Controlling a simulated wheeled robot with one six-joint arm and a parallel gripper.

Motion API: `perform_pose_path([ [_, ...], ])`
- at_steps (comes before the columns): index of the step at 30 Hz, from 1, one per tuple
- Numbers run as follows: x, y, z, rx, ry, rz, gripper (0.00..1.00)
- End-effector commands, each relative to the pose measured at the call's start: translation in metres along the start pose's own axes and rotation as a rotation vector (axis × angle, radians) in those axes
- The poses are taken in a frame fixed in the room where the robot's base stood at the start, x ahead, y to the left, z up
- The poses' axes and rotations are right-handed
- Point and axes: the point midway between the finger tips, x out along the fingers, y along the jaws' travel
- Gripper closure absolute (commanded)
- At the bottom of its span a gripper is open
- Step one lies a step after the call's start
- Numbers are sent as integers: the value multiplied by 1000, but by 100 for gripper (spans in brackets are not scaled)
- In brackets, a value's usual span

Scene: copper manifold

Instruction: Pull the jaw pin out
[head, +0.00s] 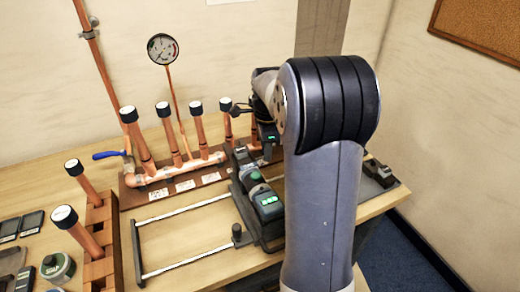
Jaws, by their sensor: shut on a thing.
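The press tool (250,183) is dark grey with a green round button and a lit green display. It lies on the bench in the middle of the head view, left of my arm. My gripper (268,145) points down at the far end of the tool, under my dark wrist with a small green light. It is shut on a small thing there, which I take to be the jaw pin. The pin and most of the fingers are too small or hidden to make out, so I cannot tell how far the pin sits in the tool.
A copper manifold (160,176) with several black-capped upright pipes and a gauge (162,49) stands behind the tool. A frame of two silver rods (185,211) lies left of it. A dark block (380,172) sits at the right bench edge. My arm hides the bench between.

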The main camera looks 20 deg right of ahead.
Motion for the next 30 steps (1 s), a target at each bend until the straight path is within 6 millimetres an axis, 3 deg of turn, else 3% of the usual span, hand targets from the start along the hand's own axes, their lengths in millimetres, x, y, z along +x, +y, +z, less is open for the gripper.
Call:
perform_pose_path([
  [3,-3,-6,-22,4,1,-1,100],
  [6,-2,-8,-31,3,1,-1,100],
  [15,-1,-9,-32,0,2,-2,100],
  [16,-1,-9,-32,0,2,-2,77],
  [18,-1,-9,-32,0,2,-2,71],
  [23,0,-9,-32,0,1,-1,58],
  [30,-1,-9,-32,1,1,-1,57],
])
